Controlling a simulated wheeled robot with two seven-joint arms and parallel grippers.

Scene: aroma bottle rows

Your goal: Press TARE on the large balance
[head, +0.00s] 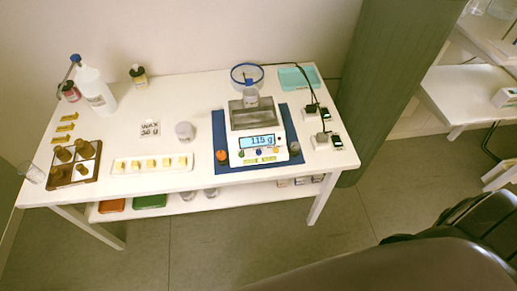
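The large balance (250,143) stands on a blue mat (221,175) at the right half of the white table in the head view. Its lit display (258,141) appears to read 115 g. A row of small coloured buttons (258,152) runs along its front below the display. The button lettering is too small to read, so I cannot tell which is TARE. A small jar (250,98) is at the far side of the grey weighing plate (250,117). Neither of my grippers is in view, and nothing touches the balance front.
Two small dark-topped devices (321,141) stand right of the balance. A green column (390,95) rises at the right.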

